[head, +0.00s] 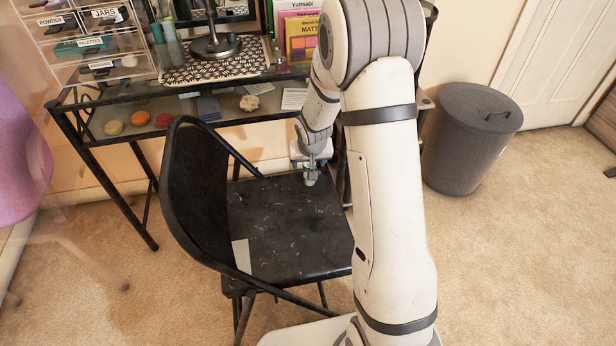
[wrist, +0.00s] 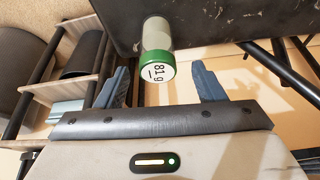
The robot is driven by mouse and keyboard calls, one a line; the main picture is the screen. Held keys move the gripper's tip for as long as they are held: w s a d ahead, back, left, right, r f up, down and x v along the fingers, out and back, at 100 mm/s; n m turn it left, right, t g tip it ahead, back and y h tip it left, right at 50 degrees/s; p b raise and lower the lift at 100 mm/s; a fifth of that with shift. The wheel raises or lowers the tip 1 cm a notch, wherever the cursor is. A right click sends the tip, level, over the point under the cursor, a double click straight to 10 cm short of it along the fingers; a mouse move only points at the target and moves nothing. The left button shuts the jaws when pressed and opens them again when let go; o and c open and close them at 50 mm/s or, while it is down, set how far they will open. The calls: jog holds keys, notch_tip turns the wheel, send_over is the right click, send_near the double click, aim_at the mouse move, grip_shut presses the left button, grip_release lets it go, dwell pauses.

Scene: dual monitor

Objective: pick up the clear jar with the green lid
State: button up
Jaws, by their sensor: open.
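The clear jar with the green lid (wrist: 157,62) shows in the wrist view just ahead of my gripper (wrist: 160,88). Its white lid label reads "81 g". The jar is by the edge of the black chair seat. My gripper is open, with one blue-grey finger on each side of the lid's line and nothing between them that I can see touching. In the head view the jar (head: 310,180) is a small green spot at the seat's back right, under my gripper (head: 311,171). My arm hides part of that area.
The black chair (head: 280,240) stands before a glass-topped desk (head: 140,112) holding drawers, a stand and books. A grey bin (head: 470,140) is at right. On the desk's lower level are round coloured items (head: 140,118). Carpet is clear at lower left.

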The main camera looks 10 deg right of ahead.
jog(key=b+x, duration=0.2)
jog(key=x, duration=0.3)
jog(key=shift+s+d+f, duration=0.1)
jog(key=shift+f, duration=0.05)
jog(key=shift+c, duration=0.4)
jog(key=c, duration=1)
